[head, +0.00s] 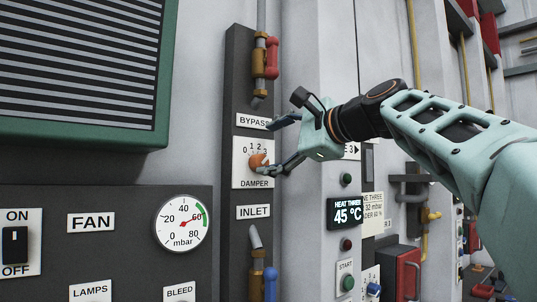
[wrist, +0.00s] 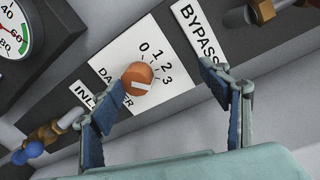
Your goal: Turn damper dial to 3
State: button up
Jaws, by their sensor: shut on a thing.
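The damper dial is an orange knob (head: 257,161) on a white plate marked 0 to 3, above the word DAMPER. In the wrist view the knob (wrist: 137,80) shows a pale line on its face; I cannot tell exactly which number it marks. My gripper (head: 276,146) is in front of the plate, with its fingers well apart. In the wrist view my gripper (wrist: 168,100) has a wide gap between its fingers, and nothing is seen clasped there. The lower finger is close to the knob; whether it touches is unclear. The upper finger is near the BYPASS label.
A red-handled valve (head: 271,58) stands above the plate and a blue-handled valve (head: 270,284) below the INLET label (head: 253,212). A pressure gauge (head: 182,223) is to the left. A HEAT THREE display (head: 347,213) is to the right, below my arm.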

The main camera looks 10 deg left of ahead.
jog(key=shift+t, duration=0.5)
jog(key=s+d+r, duration=0.2)
jog(key=d+r, duration=0.1)
jog(key=d, duration=0.1)
jog(key=shift+s, duration=0.4)
jog(key=shift+c, duration=0.8)
jog(key=shift+f+b+v, duration=0.25)
jog(key=shift+b+v, duration=0.15)
jog(key=shift+v, duration=0.55)
jog(key=shift+f+b+v, duration=0.2)
jog(key=shift+b+v, duration=0.25)
jog(key=shift+v, duration=0.5)
jog(key=shift+f+b+v, duration=0.25)
jog(key=shift+b+v, duration=0.15)
jog(key=shift+v, duration=0.55)
jog(key=shift+s+a, duration=0.1)
jog(key=shift+s, duration=0.05)
jog(key=shift+f, duration=0.1)
